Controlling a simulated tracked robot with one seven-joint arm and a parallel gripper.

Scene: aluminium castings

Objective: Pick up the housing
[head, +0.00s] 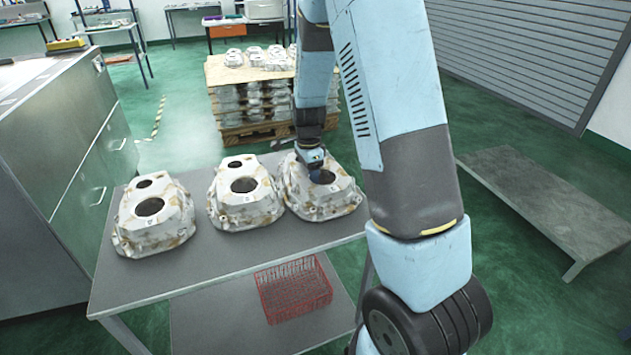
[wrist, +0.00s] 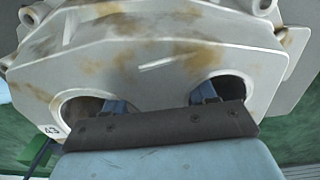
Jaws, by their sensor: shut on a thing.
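Three whitish, brown-stained cast housings stand in a row on a grey table (head: 225,268) in the head view: a left one (head: 155,228), a middle one (head: 246,207) and a right one (head: 318,204). My gripper (head: 315,168) is at the top of the right housing. In the wrist view its blue fingers (wrist: 160,99) reach into the two round holes of this housing (wrist: 165,55), one finger in each, shut on the wall between them. The fingertips are hidden inside the holes. The right housing appears to be at table height; I cannot tell whether it touches the tabletop.
A red wire basket (head: 293,291) sits on the shelf under the table. A pallet stack (head: 253,130) with more castings stands behind. A metal cabinet (head: 55,180) is at the left, a low grey bench (head: 540,200) at the right. The middle housing is close beside the right one.

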